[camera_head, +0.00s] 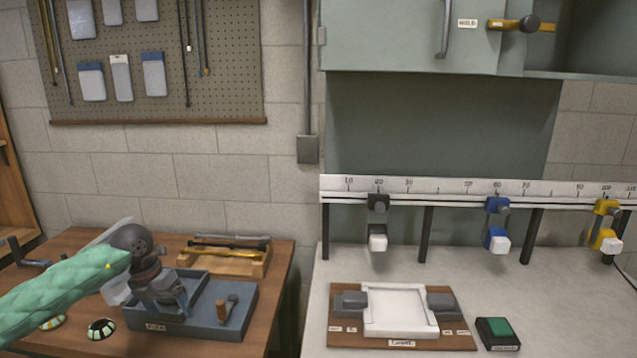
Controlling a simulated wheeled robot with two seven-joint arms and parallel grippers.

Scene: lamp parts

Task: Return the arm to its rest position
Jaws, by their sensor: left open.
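My left arm, in a green quilted sleeve, comes in from the left in the head view. Its dark left gripper (176,298) is over the blue-grey tray (240,309) on the wooden table and hides part of it. The gripper is open, and I see nothing clearly held in it. A small wood-handled tool (227,307) lies in the right part of the tray, apart from the gripper. My right gripper is not in view.
A wooden rack (232,262) with rod-like tools stands behind the tray. A clear bin (115,288) is partly behind my arm. On the white bench (545,300) at right are a wooden fixture with a white plate (400,309) and a green button (498,330). Clamps hang from a ruled rail (450,188).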

